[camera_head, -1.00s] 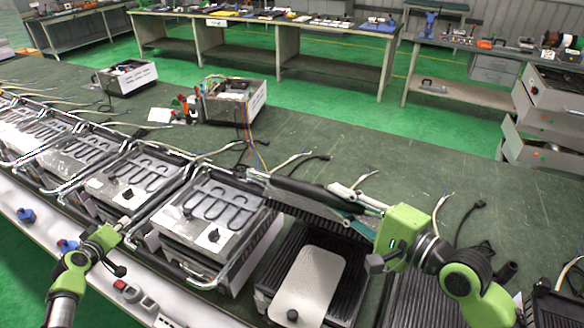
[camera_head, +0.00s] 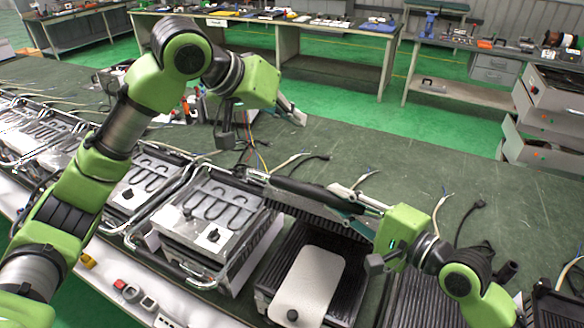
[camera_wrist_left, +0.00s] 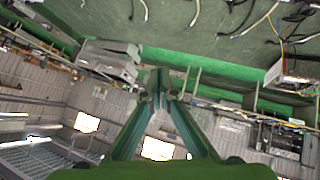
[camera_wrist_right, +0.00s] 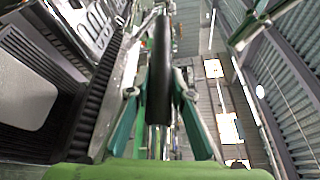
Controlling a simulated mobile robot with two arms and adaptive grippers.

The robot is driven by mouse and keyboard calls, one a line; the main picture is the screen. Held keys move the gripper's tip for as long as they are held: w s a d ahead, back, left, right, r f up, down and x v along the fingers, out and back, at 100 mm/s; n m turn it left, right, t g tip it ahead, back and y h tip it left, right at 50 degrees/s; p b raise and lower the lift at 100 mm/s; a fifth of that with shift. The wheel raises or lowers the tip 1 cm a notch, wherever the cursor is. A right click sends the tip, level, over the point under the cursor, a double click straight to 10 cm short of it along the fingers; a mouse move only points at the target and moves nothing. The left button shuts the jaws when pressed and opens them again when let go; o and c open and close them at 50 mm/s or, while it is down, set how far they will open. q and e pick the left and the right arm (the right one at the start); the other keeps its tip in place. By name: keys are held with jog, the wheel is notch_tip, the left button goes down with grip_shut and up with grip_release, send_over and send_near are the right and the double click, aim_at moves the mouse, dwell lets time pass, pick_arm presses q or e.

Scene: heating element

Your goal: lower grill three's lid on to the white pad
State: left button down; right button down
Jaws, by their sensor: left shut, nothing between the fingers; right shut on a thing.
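Grill three's lid (camera_head: 308,214) stands raised behind its base, its ribbed inner face towards the front. The white pad (camera_head: 310,283) lies on the ribbed lower plate of that grill (camera_head: 349,283); it also shows at the left of the right wrist view (camera_wrist_right: 22,92). My right gripper (camera_head: 345,205) is shut on the lid's dark handle (camera_wrist_right: 160,70), which runs between its fingers in the right wrist view. My left gripper (camera_head: 296,112) is raised above the bench, shut and empty; its fingertips meet in the left wrist view (camera_wrist_left: 160,82).
Opened units with heating coils (camera_head: 210,207) line the bench to the left of the grill. Loose cables (camera_head: 300,158) lie behind it. Another ribbed grill plate (camera_head: 425,298) is at the right. The green bench top (camera_head: 400,160) is mostly clear farther back.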

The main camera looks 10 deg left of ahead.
pick_arm(q)
jog(key=s+a+y, duration=0.1)
jog(key=s+y, duration=0.3)
jog(key=s, duration=0.2)
pick_arm(e)
jog(key=shift+r, duration=0.1)
pick_arm(q)
jog(key=shift+m, duration=0.3)
jog(key=w+f, duration=0.1)
jog(key=f, duration=0.2)
jog(key=w+f, duration=0.1)
jog(key=f, duration=0.2)
jog(key=w+d+f, duration=0.1)
jog(key=f, duration=0.2)
jog(key=shift+w+d+f, duration=0.1)
jog(key=shift+w+f, duration=0.05)
jog(key=shift+w, duration=0.25)
jog(key=shift+s+f, duration=0.45)
jog(key=shift+f, duration=0.05)
